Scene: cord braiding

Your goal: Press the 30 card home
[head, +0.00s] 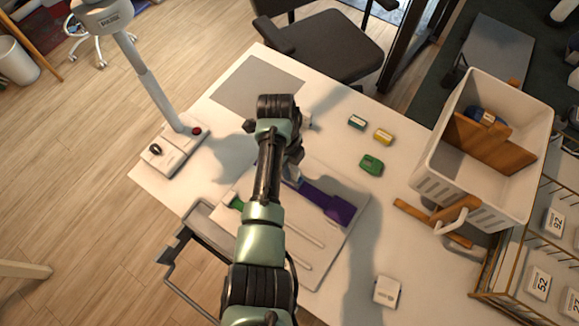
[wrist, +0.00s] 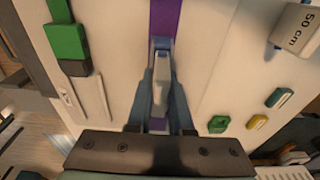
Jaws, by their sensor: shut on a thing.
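My gripper (head: 293,170) is low over the pale board (head: 318,262) on the table. In the wrist view my gripper (wrist: 160,62) is shut on a small pale grey piece (wrist: 160,82), with a finger on each side. This piece stands over a purple strip (head: 328,203) on the board, which also shows in the wrist view (wrist: 163,18). No number 30 can be read, so I cannot tell whether the held piece is the 30 card. The arm and fingers hide part of the contact with the board.
A green and dark slider (wrist: 67,42) lies on the board. A white block marked 50 cm (wrist: 298,30) stands nearby. Green (head: 371,165), yellow (head: 383,137) and teal (head: 357,122) pieces lie right. A white crate (head: 428,182) stands beyond, and a white card (head: 387,291) lies in front.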

